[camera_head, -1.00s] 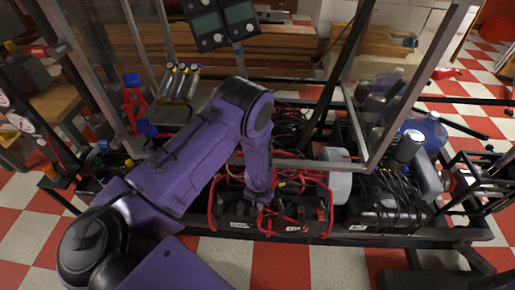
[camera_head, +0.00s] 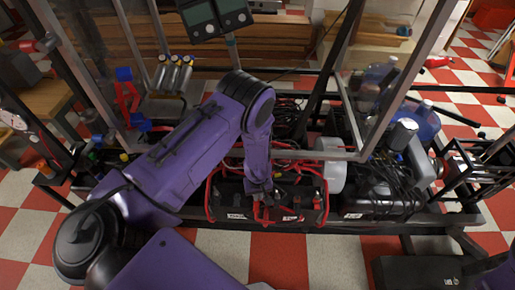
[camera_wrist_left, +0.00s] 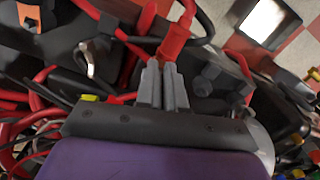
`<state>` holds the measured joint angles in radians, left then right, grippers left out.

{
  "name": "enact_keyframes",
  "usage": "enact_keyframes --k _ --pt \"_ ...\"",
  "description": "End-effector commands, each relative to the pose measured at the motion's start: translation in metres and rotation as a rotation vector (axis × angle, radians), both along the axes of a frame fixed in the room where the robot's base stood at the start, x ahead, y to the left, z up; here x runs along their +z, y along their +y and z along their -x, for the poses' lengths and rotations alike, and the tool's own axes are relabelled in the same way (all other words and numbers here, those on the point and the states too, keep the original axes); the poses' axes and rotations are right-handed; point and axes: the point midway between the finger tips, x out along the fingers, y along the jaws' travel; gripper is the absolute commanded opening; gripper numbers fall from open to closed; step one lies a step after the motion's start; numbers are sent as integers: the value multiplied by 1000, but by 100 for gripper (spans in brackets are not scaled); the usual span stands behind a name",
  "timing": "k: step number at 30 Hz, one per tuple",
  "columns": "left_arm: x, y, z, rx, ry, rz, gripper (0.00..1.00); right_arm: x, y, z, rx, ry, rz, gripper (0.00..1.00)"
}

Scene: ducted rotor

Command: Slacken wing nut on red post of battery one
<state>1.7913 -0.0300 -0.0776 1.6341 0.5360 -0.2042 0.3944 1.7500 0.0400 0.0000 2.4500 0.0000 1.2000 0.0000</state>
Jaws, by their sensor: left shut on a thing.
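My left gripper (camera_head: 262,194) reaches down over the front row of black batteries in the head view. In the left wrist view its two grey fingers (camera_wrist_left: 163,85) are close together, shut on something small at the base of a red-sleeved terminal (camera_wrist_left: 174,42). This looks like the wing nut on the red post, but the fingers hide it. A black battery (camera_head: 234,213) with a white label is left of the gripper, and another (camera_head: 292,215) is right of it. I cannot tell which is battery one. My right gripper is not in view.
Red and black cables (camera_wrist_left: 30,125) loop close around the fingers. A bent metal piece (camera_wrist_left: 90,60) stands left of them. A white container (camera_head: 331,172) and a black cable-covered case (camera_head: 385,190) stand to the right.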

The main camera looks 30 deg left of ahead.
Motion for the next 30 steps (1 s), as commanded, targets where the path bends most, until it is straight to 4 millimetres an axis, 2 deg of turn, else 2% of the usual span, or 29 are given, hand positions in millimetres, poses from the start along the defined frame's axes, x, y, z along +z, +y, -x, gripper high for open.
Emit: enact_keyframes --k 11,12,14,23,26,30 --pt "-2 0 2 4 4 -1 0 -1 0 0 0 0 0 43" --pt "-2 0 2 4 4 -1 14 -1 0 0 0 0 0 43" --pt "-2 0 1 4 3 0 34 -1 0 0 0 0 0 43" --pt "0 0 0 3 1 0 34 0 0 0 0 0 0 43" --pt "11 0 0 2 0 0 34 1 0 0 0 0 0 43" --pt "44 0 -1 3 -1 0 34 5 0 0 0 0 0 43"
